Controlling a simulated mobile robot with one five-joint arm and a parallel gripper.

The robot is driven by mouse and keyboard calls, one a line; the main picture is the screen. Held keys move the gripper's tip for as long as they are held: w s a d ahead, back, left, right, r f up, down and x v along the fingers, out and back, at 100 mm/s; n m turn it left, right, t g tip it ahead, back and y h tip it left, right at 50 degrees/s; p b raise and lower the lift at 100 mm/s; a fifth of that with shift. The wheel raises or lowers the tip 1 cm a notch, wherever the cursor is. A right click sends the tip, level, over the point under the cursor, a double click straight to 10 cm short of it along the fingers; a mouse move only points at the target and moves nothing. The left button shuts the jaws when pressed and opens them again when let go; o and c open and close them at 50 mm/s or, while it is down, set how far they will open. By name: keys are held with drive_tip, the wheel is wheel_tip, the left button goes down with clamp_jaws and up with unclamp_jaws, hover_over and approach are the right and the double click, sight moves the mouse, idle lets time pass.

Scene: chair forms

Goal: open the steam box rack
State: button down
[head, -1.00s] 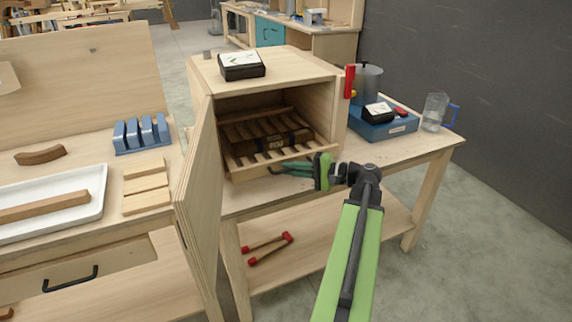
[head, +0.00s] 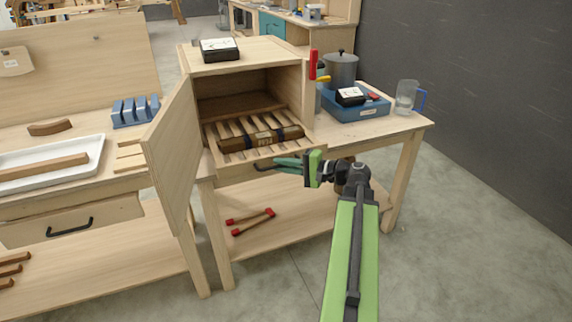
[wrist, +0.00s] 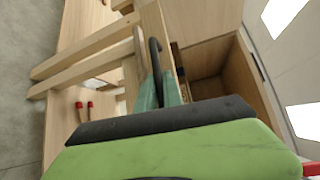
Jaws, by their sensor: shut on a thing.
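The steam box (head: 243,58) is a wooden cabinet on the bench, its door (head: 173,150) swung open to the left. Its slatted rack (head: 236,162) sticks partly out of the front, the back part still inside. A dark brown bundle (head: 240,143) lies across the slats. The rack's black handle (wrist: 154,66) shows in the wrist view, between the teal fingers. My gripper (head: 278,165) is shut on this handle at the rack's front, reaching in from the right. The exact finger contact is partly hidden by the gripper body.
A black case (head: 220,50) sits on top of the box. A blue case (head: 358,108), a grey pot (head: 341,70) and a clear jug (head: 406,97) stand on the bench to the right. Red-tipped tools (head: 250,221) lie on the lower shelf. Floor in front is clear.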

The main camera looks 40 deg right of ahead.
drive_tip(key=shift+w+a+y, duration=0.1)
drive_tip(key=shift+a+y, duration=0.2)
drive_tip(key=shift+a, duration=0.25)
drive_tip(key=c, duration=1.8)
unclamp_jaws()
drive_tip(key=shift+d, duration=0.1)
drive_tip(key=shift+s+d+r, duration=0.1)
drive_tip(key=shift+s+d, duration=0.05)
drive_tip(key=shift+s, duration=0.2)
drive_tip(key=p+v, duration=0.2)
drive_tip(key=v, duration=1.4)
drive_tip(key=shift+s+d+r, duration=0.1)
drive_tip(key=shift+s, duration=0.2)
drive_tip(key=b+x, duration=0.2)
drive_tip(key=x, duration=1.5)
drive_tip(key=shift+w, duration=0.2)
